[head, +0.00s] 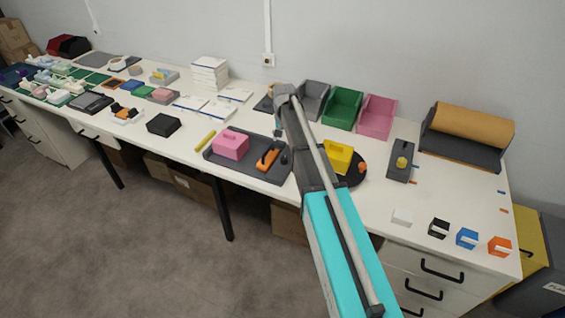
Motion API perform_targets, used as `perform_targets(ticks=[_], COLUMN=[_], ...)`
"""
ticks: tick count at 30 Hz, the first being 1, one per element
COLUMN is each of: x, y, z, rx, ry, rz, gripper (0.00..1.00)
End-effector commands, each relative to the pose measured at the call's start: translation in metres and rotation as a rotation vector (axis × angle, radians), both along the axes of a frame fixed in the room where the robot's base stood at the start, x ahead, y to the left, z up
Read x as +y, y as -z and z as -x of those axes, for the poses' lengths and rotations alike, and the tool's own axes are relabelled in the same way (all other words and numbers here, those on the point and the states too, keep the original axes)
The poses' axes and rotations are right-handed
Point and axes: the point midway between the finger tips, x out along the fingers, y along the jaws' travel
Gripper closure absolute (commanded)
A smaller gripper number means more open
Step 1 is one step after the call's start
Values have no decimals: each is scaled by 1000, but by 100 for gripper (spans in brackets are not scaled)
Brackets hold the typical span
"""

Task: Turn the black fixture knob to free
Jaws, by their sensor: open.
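A dark grey, nearly black fixture plate (395,172) lies on the white table right of the middle. The direction the knob points is too small to tell. A small blue mark and an orange mark lie on the table beside the plate's right edge. My gripper (280,148) is small and partly hidden by my arm. It is above the dark tray, well left of the fixture and apart from it. It is open, and I see nothing held in it.
The dark tray (227,169) holds a pink block (230,144) and an orange-and-black tool (268,156). A black disc (356,182) with a yellow block (338,157) lies between my arm and the fixture. Bins stand behind. Table right of the fixture is mostly clear.

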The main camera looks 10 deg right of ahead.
Motion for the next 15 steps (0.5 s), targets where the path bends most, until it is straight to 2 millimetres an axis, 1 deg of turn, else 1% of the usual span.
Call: perform_targets(ticks=[1,15], x=[0,-1], y=[8,43], z=[0,0], rx=[0,0], ry=[0,1], rz=[0,0], gripper=[21,21])
